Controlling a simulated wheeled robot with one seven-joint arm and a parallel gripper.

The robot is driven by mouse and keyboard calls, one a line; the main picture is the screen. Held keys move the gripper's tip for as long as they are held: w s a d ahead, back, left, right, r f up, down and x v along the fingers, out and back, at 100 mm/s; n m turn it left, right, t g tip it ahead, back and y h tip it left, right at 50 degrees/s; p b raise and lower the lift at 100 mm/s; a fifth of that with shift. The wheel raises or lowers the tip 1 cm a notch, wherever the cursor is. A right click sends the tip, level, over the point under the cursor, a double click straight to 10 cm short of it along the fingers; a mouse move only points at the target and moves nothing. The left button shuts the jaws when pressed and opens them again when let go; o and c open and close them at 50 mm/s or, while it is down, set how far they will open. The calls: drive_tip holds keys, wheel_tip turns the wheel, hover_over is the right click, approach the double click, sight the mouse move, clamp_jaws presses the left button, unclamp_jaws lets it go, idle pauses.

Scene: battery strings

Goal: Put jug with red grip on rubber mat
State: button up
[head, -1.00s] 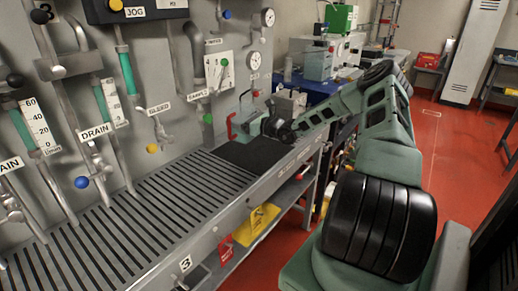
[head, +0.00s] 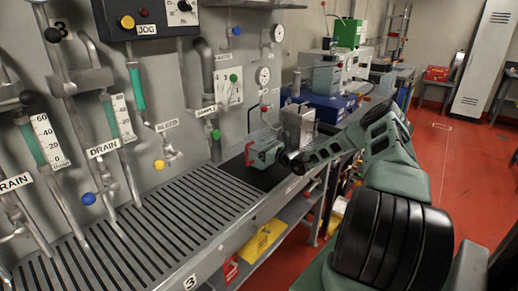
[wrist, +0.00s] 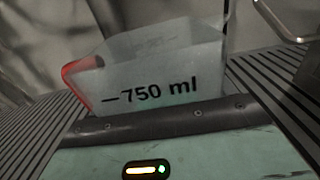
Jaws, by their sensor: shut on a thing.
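The jug is a clear, pale vessel with a "750 ml" mark; its body (wrist: 150,75) fills the middle of the wrist view. Its red grip (wrist: 78,75) shows at the left there, and the red grip (head: 249,154) also shows in the head view. My gripper (head: 262,154) is shut on the jug; its fingertips are hard to make out. The black rubber mat (head: 238,174) lies on the slatted bench, below and beside the gripper. I cannot tell whether the jug's base touches the mat; the base is hidden.
A metal box (head: 298,125) stands just behind my gripper. The slatted bench (head: 150,230) is free to the left. Pipes, valves and a wall panel (head: 190,85) border the bench's back. A yellow item (head: 258,242) lies on the lower shelf.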

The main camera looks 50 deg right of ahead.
drive_tip(key=shift+f, duration=0.35)
drive_tip(key=shift+f, duration=0.2)
drive_tip(key=o, duration=1.2)
drive_tip(key=shift+r, duration=0.1)
drive_tip(key=shift+s, duration=0.15)
drive_tip(key=s, duration=0.4)
drive_tip(key=s+b, duration=0.1)
drive_tip(key=s, duration=0.2)
drive_tip(key=s+d+b, duration=0.1)
drive_tip(key=s, duration=0.3)
drive_tip(key=shift+s, duration=0.35)
